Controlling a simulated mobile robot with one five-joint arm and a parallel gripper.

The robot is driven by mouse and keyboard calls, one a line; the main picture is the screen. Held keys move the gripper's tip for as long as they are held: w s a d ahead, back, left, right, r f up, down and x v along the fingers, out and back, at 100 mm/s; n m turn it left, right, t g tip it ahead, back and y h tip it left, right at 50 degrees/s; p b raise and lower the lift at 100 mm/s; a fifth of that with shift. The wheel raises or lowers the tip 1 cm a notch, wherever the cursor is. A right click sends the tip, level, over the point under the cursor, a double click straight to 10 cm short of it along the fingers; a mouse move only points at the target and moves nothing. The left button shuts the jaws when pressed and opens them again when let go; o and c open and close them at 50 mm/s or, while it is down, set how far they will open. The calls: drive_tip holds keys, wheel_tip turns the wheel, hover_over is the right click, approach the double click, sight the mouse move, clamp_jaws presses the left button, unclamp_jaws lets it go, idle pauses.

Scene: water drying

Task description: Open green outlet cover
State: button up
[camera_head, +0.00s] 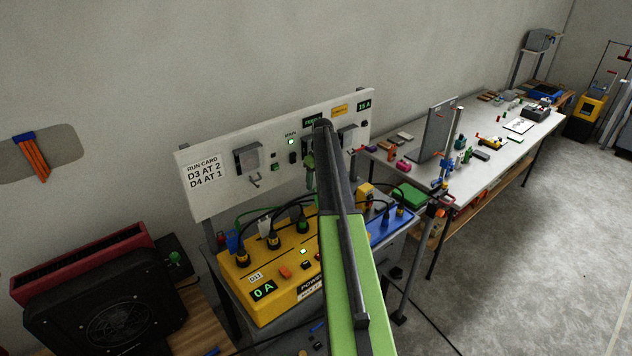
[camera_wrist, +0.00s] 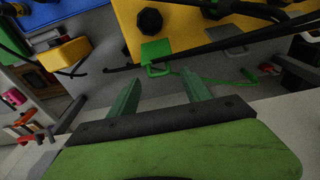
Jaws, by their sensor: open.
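The green outlet cover (camera_wrist: 156,50) is a flat green square on the face of the yellow power box (camera_wrist: 118,18) in the wrist view. A small loop handle sticks out at its lower edge. My gripper (camera_wrist: 161,78) is open, its two green fingers apart with nothing held. The handle shows just beyond and between the fingertips; I cannot tell the remaining distance. In the head view my arm hides this cover, and only part of my gripper (camera_head: 311,174) shows before the white panel (camera_head: 225,155).
In the head view, black cables and plugs stand on the yellow box (camera_head: 262,310), with a blue box (camera_head: 385,237) to its right. In the wrist view, a grey cover (camera_wrist: 222,33) and black cables lie close by. A cluttered workbench (camera_head: 425,180) stands to the right.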

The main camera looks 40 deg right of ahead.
wheel_tip(320, 180, up, 15)
drive_tip(key=s+p, duration=0.2)
drive_tip(key=p, duration=1.2)
drive_tip(key=s+a+f+b, duration=0.2)
drive_tip(key=a+f+b, duration=0.2)
drive_tip(key=a, duration=0.5)
drive_tip(key=s+a+f+b, duration=0.1)
drive_tip(key=a+f+b, duration=0.2)
drive_tip(key=a, duration=0.6)
drive_tip(key=s+a+f+b, duration=0.2)
drive_tip(key=a+f+b, duration=0.2)
drive_tip(key=a, duration=0.5)
drive_tip(key=s+a+f+b, duration=0.3)
drive_tip(key=s+a, duration=0.1)
drive_tip(key=a, duration=0.3)
drive_tip(key=s+a+f+g+b, duration=0.1)
drive_tip(key=s+a+f+b, duration=0.2)
drive_tip(key=s+a, duration=0.2)
drive_tip(key=s+a+f+b, duration=0.3)
drive_tip(key=s+a, duration=0.2)
drive_tip(key=a, duration=0.5)
drive_tip(key=shift+s+f+b, duration=0.15)
drive_tip(key=shift+f+b, duration=0.1)
drive_tip(key=shift+b, duration=0.05)
